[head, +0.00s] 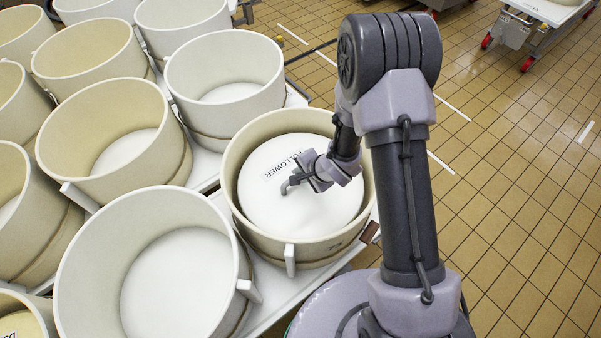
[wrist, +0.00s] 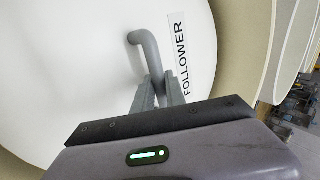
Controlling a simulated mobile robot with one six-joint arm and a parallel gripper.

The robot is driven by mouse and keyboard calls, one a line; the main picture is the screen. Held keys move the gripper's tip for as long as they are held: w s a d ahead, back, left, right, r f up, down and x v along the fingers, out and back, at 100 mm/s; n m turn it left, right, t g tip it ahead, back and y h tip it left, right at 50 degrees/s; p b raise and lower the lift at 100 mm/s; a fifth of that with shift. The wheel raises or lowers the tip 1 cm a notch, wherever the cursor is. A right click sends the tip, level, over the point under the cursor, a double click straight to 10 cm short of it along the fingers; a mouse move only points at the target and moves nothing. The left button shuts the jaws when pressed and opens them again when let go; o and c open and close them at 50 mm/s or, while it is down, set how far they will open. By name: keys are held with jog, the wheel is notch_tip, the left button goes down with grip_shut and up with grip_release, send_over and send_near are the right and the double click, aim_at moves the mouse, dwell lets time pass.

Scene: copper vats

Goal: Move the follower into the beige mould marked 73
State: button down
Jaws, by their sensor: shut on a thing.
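The follower (head: 305,212) is a round white disc with a FOLLOWER label and a grey bent handle (wrist: 146,48). In the head view it lies within the rim of a beige mould (head: 240,141), close to my arm. I cannot tell how deep it sits or whether it touches the mould's floor.
A white mould (head: 75,274) stands just to the left, and another (head: 273,88) stands behind. Several more beige and cream moulds (head: 52,130) crowd the left on white tables. The tiled floor (head: 510,190) to the right is open, with a wheeled trolley (head: 515,30) far back.

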jog(key=shift+f+b, duration=0.45)
jog(key=shift+f, duration=0.2)
dwell(0.5)
jog(key=c, duration=1.3)
grip_release()
jog(key=shift+s, duration=0.1)
jog(key=s+d+r+n+h+p, duration=0.1)
jog(key=s+d+r+h+p, duration=0.2)
jog(key=r, duration=0.7)
jog(key=s+d+r+t, duration=0.1)
jog(key=s+d+r, duration=0.2)
jog(key=d+r, duration=0.5)
jog(key=s+d+r+n+h+p, duration=0.1)
jog(key=s+d+r+h+p, duration=0.15)
jog(key=r, duration=0.95)
jog(key=s+a+r+n+y+b, duration=0.1)
jog(key=s+a+r+n+y, duration=0.1)
jog(key=s, duration=0.5)
jog(key=s+a+r+n+y+b, duration=0.1)
jog(key=s+a+r+n, duration=0.1)
jog(key=s+a+r, duration=0.3)
jog(key=s+r, duration=0.1)
jog(key=s, duration=0.1)
jog(key=shift+s+a+r+g+y+b, duration=0.25)
jog(key=shift+s+r+g+y+b, duration=0.05)
jog(key=shift+y, duration=0.05)
